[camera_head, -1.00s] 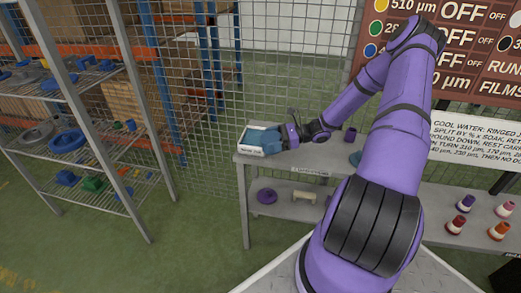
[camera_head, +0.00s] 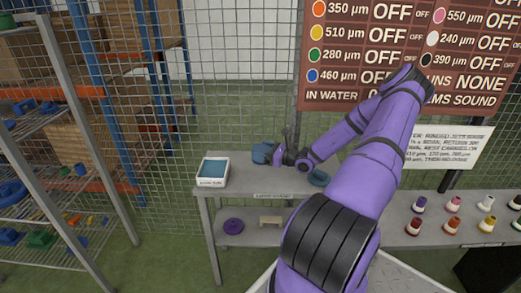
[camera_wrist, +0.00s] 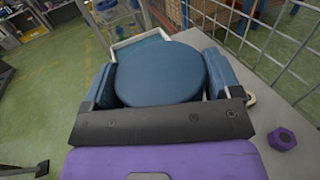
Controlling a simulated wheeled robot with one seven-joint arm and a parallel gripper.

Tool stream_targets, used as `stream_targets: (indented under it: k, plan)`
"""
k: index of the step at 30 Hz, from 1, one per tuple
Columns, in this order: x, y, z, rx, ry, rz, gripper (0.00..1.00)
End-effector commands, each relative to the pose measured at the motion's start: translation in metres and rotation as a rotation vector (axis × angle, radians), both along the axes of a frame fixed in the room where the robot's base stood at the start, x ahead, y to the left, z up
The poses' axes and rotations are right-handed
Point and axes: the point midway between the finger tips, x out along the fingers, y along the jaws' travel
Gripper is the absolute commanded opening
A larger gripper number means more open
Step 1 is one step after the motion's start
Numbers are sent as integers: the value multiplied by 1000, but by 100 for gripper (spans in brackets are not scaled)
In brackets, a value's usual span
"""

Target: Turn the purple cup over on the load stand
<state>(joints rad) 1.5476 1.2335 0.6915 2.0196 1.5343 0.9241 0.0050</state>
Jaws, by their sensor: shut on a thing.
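My gripper (camera_head: 266,154) is shut on a round blue thing (camera_wrist: 160,73), whose flat disc-like face fills the space between the two blue jaws in the wrist view. It is above the grey stand (camera_head: 240,184), right of the white tray. A small purple piece (camera_wrist: 282,139), perhaps the purple cup, stands on the grey top at the right of the wrist view, apart from my gripper. Its way up is unclear. In the head view I cannot make out the purple cup; my arm may hide it.
A white tray (camera_head: 213,182) with blue contents stands at the stand's left end. A blue bowl (camera_head: 319,178) is near my arm. A purple ring (camera_head: 233,226) lies on the lower shelf. Wire mesh rises behind. Several coloured bottles (camera_head: 452,205) stand at right.

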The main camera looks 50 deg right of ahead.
Motion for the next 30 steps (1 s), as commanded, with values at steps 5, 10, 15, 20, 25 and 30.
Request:
stream_targets:
  k: [5,10,15,20,25,30]
  plan:
    - [0,0,-19,1,-1,0,52]
    - [0,0,-37,1,0,0,52]
    - [0,1,-54,1,1,1,52]
    - [1,1,-70,-1,0,3,52]
    - [0,0,-82,-1,1,2,52]
    - [0,0,-88,-1,0,2,52]
